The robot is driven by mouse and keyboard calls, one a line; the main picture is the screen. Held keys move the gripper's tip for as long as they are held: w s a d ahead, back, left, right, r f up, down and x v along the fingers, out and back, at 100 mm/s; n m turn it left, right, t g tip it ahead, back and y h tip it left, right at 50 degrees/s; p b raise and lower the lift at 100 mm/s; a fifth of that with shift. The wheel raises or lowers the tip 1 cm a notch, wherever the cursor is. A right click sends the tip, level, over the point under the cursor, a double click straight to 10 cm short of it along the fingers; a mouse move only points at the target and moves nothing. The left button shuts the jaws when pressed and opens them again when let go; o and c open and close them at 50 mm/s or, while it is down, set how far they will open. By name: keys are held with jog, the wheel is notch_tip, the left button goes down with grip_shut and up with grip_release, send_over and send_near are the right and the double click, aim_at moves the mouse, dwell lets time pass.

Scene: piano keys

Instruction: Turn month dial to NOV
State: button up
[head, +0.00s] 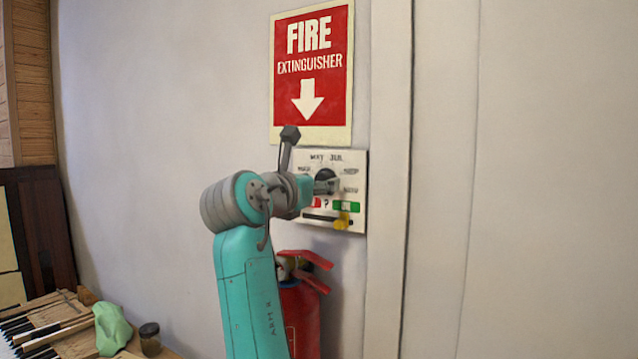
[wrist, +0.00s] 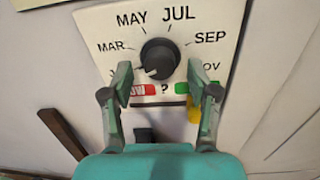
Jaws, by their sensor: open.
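The month dial is a round black knob (wrist: 160,57) on a white wall panel (head: 304,219). MAR, MAY, JUL and SEP read clearly around it in the wrist view; the left finger partly hides a label at lower left, and the right finger partly hides NOV at lower right. A pale mark on the knob seems to point lower left, towards the partly hidden label. My gripper (wrist: 158,76) is open, with one finger on each side of the knob's lower half. I cannot tell whether either finger touches it. In the head view my gripper (head: 326,186) is at the panel, partly covering the dial.
Below the dial are red and green labels with a question mark between, and a slot with a yellow slider (head: 342,220). A red fire extinguisher (head: 302,315) stands below the panel. A FIRE sign (head: 312,65) hangs above. Piano keys (head: 40,325) lie at lower left.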

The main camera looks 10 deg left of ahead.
jog(key=shift+w+d, duration=0.2)
jog(key=shift+w, duration=0.4)
grip_shut()
